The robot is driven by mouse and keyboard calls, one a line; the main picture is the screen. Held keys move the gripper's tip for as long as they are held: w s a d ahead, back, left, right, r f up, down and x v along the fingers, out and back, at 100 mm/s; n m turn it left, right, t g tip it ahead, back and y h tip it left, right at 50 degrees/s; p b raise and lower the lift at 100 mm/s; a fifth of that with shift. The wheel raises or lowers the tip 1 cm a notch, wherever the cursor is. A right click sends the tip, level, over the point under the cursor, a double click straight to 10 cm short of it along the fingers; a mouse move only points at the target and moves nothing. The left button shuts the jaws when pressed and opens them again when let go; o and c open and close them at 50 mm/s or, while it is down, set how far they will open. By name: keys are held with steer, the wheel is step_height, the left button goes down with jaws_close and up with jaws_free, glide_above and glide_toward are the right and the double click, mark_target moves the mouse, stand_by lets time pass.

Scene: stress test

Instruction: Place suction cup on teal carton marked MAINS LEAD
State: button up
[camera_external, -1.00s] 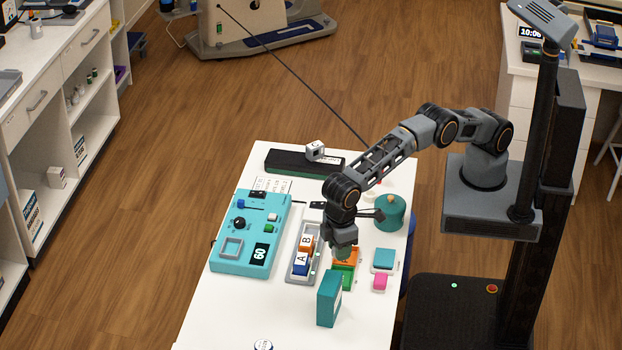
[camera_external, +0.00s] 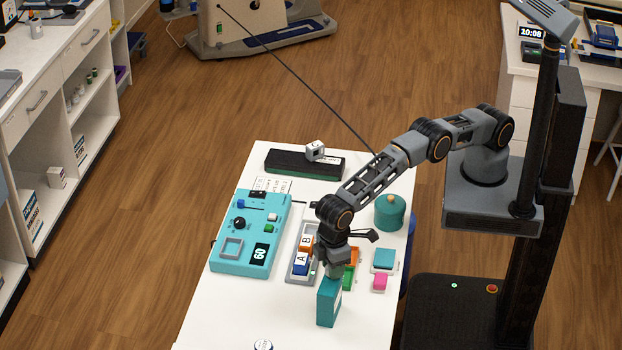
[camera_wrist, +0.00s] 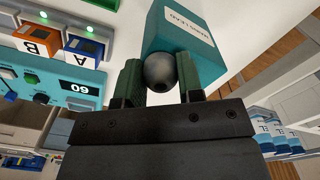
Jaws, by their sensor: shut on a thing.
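The teal carton marked MAINS LEAD (camera_external: 327,303) stands upright on the white table, in front of the colored bins. It also shows in the wrist view (camera_wrist: 202,30), with its white label partly readable. My gripper (camera_external: 335,272) points down at the top of the carton. In the wrist view my gripper (camera_wrist: 160,80) has its two dark green fingers shut on a dark grey rounded thing, seemingly the suction cup (camera_wrist: 159,72). It overlaps the carton's edge in that view. I cannot tell whether it touches the carton.
A tray with blocks A and B (camera_external: 301,255) lies just left of my gripper, beside a teal panel (camera_external: 228,262) showing 60. Orange and green bins (camera_external: 350,272), a pink block (camera_external: 380,282) and a round teal pot (camera_external: 389,212) are to the right.

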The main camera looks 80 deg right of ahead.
steer(key=shift+f, duration=0.15)
steer(key=o, duration=0.9)
step_height(320, 180, up, 12)
steer(key=p, duration=0.1)
steer(key=shift+r+p, duration=0.2)
steer(key=shift+p, duration=0.1)
steer(key=shift+r, duration=0.1)
